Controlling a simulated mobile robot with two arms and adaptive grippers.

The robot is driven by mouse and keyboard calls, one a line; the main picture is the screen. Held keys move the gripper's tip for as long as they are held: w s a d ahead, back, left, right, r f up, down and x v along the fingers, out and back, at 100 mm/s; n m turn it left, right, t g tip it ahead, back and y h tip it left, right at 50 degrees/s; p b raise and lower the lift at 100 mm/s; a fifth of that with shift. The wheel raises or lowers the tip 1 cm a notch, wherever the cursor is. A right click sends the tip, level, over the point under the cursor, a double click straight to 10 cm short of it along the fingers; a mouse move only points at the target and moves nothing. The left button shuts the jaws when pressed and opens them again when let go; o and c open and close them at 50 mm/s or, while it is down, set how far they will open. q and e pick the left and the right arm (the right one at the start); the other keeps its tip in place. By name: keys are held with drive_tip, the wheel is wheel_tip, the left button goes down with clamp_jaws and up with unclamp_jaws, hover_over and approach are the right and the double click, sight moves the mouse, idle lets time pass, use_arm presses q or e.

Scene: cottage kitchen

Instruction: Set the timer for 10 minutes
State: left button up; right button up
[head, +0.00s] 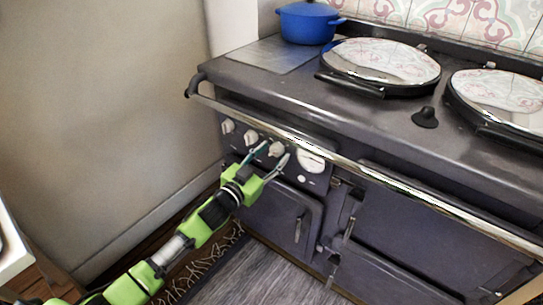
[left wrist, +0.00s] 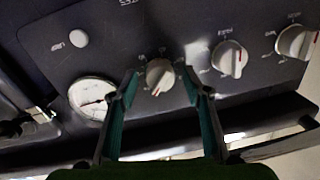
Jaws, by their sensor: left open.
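The dark stove's front panel has three pale control knobs in a row; their small labels are too unclear to tell which is the timer. My left gripper (head: 274,152) is open at the panel, in front of the knob nearest the gauge (head: 276,149). In the left wrist view this knob (left wrist: 160,74) shows between the fingertips, with a gap on each side and a red mark on its face. The middle knob (left wrist: 229,58) and the far knob (left wrist: 295,42) also have red marks. My right gripper is not in view.
A round white gauge (head: 309,160) and a small white button (head: 301,178) sit beside the knobs. A metal rail (head: 350,165) runs along the stove's front, above the panel. A blue pot (head: 307,23) and two round lids (head: 380,60) are on top. Oven doors are below.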

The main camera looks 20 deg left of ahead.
use_arm(q)
drive_tip(key=c, duration=1.1)
drive_tip(key=shift+m, duration=0.6)
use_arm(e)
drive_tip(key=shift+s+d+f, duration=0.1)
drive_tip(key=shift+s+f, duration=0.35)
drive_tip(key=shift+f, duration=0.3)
use_arm(q)
drive_tip(key=o, duration=1.1)
